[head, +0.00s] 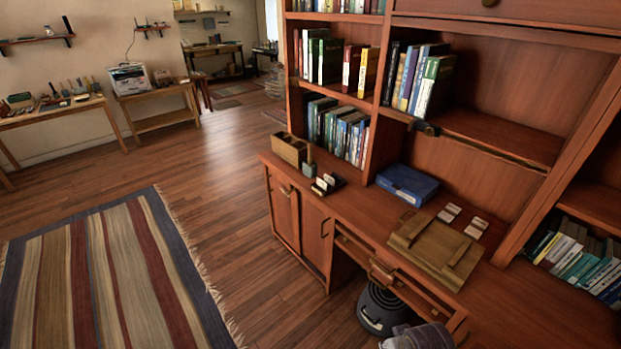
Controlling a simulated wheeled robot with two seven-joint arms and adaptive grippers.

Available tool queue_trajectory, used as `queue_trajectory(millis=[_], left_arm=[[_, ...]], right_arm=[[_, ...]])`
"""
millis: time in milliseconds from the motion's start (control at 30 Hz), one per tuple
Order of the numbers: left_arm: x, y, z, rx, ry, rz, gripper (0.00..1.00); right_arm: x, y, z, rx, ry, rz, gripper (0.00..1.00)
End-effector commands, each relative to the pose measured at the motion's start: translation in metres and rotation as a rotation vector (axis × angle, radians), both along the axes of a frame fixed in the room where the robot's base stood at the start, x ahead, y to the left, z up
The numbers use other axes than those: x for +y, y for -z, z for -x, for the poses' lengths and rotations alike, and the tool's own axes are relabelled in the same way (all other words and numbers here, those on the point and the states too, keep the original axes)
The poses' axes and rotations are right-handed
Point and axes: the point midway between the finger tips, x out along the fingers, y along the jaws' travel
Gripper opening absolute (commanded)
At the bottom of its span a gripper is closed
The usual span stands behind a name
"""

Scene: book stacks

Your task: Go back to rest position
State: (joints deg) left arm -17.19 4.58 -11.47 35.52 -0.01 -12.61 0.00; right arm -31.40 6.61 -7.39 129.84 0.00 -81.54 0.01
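A row of books (420,80) stands on the middle shelf. A grey rounded part (420,337) shows at the bottom edge below the desk; I cannot tell what it is.
A black ridged round object (382,308) stands under the desk by an open drawer (385,268). A blue box (407,185) and a wooden tray (437,247) lie on the desk. A striped rug (110,275) covers the floor at left. The wooden floor (235,215) between is clear.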

Motion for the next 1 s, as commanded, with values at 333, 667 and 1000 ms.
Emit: queue_trajectory(millis=[333,667,1000], left_arm=[[0.000,0.000,0.000,0.000,0.000,0.000,0.00],[0.000,0.000,0.000,0.000,0.000,0.000,0.00],[0.000,0.000,0.000,0.000,0.000,0.000,0.00]], right_arm=[[0.001,0.092,-0.001,0.033,-0.005,0.002,0.32],[0.000,0.175,0.014,0.060,-0.009,0.004,0.32],[-0.004,0.254,0.043,0.089,-0.015,0.007,0.32]])
